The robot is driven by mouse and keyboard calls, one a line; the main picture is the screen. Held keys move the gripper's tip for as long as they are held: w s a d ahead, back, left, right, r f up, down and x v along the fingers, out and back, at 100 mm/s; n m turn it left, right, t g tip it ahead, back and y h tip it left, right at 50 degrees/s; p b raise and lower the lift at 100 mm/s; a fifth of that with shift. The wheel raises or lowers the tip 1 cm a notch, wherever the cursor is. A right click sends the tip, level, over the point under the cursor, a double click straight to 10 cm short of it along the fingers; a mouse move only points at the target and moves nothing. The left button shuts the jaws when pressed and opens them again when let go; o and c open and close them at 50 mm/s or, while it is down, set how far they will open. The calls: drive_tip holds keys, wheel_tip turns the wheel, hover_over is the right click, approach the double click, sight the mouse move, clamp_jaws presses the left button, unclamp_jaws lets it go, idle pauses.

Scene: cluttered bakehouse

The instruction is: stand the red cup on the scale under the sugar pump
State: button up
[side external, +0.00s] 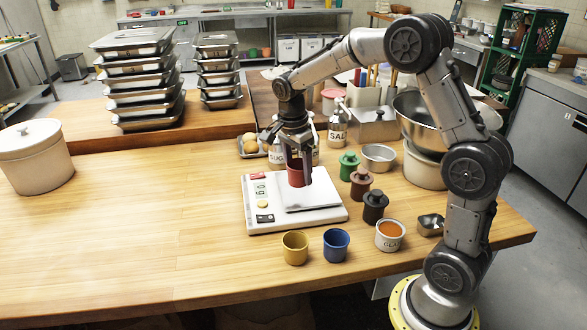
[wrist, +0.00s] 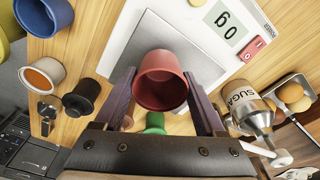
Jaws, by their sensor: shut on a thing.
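The red cup (side external: 296,174) is upright between the fingers of my gripper (side external: 299,160), which is shut on it. In the wrist view the cup (wrist: 160,80) shows its mouth towards the camera, with a finger on either side.
A salt pump (side external: 337,126) stands behind.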

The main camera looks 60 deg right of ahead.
drive_tip(key=w+d, duration=0.4)
drive_tip(key=shift+w+d, duration=0.15)
drive_tip(key=shift+f, duration=1.75)
drive_tip(key=shift+f, duration=0.15)
drive_tip(key=o, duration=1.3)
